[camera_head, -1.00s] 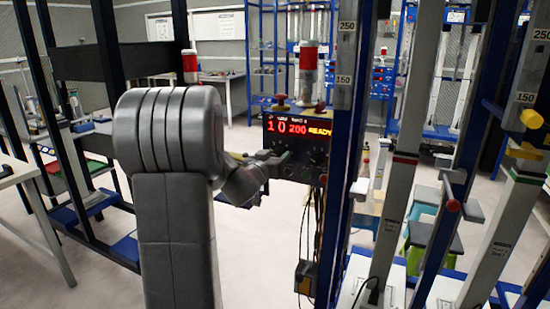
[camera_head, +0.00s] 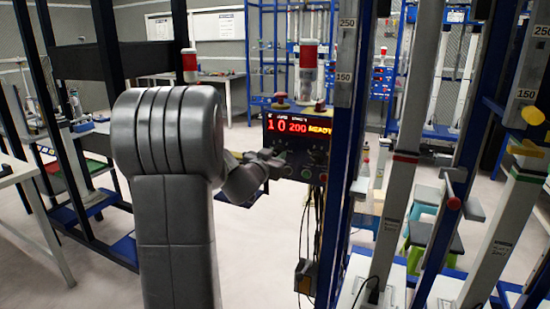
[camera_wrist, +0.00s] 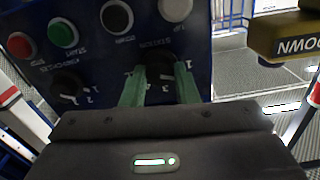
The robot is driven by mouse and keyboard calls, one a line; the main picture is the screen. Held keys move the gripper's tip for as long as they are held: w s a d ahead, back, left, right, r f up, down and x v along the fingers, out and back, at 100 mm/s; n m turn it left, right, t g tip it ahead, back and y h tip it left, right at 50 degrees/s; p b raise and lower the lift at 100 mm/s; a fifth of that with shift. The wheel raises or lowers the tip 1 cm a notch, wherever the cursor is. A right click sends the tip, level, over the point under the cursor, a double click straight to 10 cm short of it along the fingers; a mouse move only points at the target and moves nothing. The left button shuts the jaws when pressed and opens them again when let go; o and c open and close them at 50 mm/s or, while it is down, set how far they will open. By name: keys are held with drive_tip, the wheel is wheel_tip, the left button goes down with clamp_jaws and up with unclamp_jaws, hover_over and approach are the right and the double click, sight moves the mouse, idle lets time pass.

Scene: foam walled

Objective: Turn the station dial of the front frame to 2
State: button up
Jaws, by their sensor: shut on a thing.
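The control box (camera_head: 297,150) of the front frame hangs on a blue post, its lit display reading "10 200 READY". In the wrist view the picture is upside down. The station dial (camera_wrist: 158,66), a dark knob with numbers around it, sits between the two green fingers of my gripper (camera_wrist: 160,82). My gripper is shut on this dial. The fingers and shadow hide part of the knob, and I cannot tell which number its pointer marks. In the head view my gripper (camera_head: 276,160) is at the lower left of the box face.
Cables (camera_head: 312,225) hang below the box. Open floor lies in front.

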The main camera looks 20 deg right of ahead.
drive_tip(key=m+b, duration=0.1)
drive_tip(key=m, duration=0.4)
drive_tip(key=shift+b, duration=0.4)
drive_tip(key=shift+m, duration=0.4)
drive_tip(key=o, duration=1)
drive_tip(key=v, duration=1.4)
drive_tip(key=shift+p, duration=0.3)
drive_tip(key=shift+d, duration=0.2)
drive_tip(key=x, duration=1.3)
drive_tip(key=shift+w+d, duration=0.2)
drive_tip(key=shift+w, duration=0.1)
